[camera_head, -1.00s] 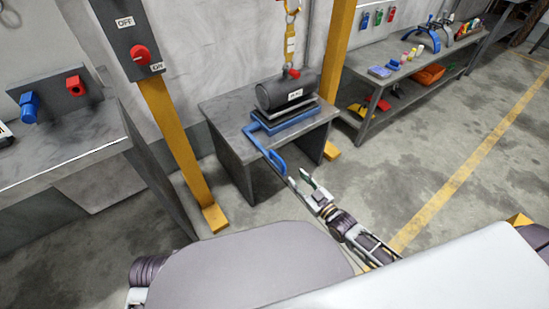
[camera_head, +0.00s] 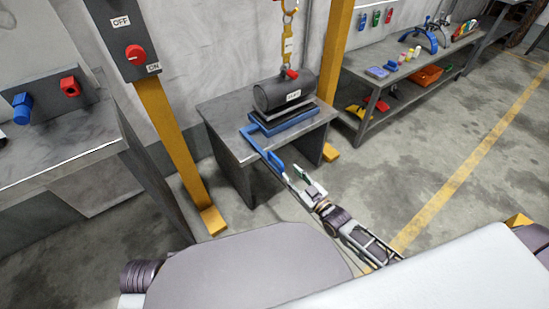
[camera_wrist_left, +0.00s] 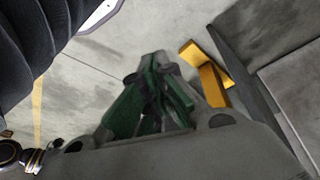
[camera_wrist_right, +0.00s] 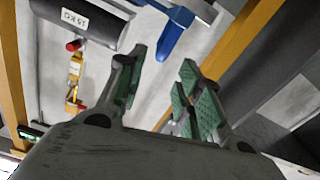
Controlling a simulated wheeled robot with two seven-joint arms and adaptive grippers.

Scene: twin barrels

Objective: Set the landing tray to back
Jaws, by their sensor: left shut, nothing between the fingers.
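The landing tray (camera_head: 290,127) appears to be the blue platform on the grey table (camera_head: 232,145), with a blue handle (camera_head: 275,162) reaching toward me. A dark barrel (camera_head: 285,92) with a white label is directly above it, with a dark plate between; I cannot tell whether the barrel rests or hangs. My right gripper (camera_head: 302,183) is open and empty, just short of the handle. In the right wrist view the handle (camera_wrist_right: 178,35) lies beyond the parted green-padded fingers (camera_wrist_right: 160,92). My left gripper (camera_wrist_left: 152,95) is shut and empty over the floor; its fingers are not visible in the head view.
A yellow strap (camera_head: 288,45) hangs above the barrel. A switch panel (camera_head: 130,45) with a red knob is on a yellow post (camera_head: 175,150). A workbench (camera_head: 60,150) stands left, shelves (camera_head: 400,75) at the back right. The floor at right is clear.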

